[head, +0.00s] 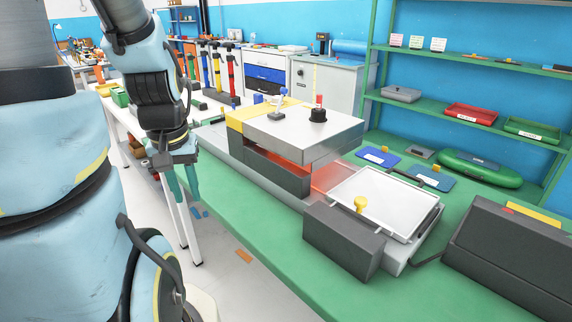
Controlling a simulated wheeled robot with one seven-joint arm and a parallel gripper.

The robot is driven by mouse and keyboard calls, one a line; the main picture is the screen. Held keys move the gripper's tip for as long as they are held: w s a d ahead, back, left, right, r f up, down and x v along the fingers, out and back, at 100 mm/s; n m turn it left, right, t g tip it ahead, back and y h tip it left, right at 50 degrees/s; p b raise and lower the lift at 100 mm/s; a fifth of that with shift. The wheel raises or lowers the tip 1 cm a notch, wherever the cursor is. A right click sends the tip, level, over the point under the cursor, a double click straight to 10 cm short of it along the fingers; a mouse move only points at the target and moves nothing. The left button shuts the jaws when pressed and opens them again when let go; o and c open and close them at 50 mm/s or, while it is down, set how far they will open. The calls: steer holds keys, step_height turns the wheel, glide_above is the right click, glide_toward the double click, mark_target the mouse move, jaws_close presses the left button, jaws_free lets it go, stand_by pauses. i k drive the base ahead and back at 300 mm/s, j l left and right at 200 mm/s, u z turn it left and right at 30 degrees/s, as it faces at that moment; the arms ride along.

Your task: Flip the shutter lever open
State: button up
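A press-like machine stands on the green bench, with a light grey top plate (300,132) over a glowing orange-red gap (330,178). On the plate stand a black knob with a red top (318,114) and a small grey-and-blue upright fitting (279,108). I cannot tell which of these is the shutter lever. My gripper (180,196) points down left of the machine, beyond the bench edge. Its teal fingers are apart with nothing between them.
A dark grey box (343,240) fronts the white panel, and a dark console (515,255) stands at right. Blue pads (379,157) and a green inflatable board (480,168) lie behind. The green bench (265,220) is bare along its near-left edge.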

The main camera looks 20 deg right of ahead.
mark_target(284, 91)
steer(key=i+j, duration=0.25)
steer(key=j, duration=0.15)
steer(key=i+j, duration=0.3)
steer(key=i+j+z, duration=0.1)
steer(key=i+j, duration=0.15)
steer(key=j, duration=0.25)
steer(key=i+j, duration=0.25)
steer(key=j, duration=0.2)
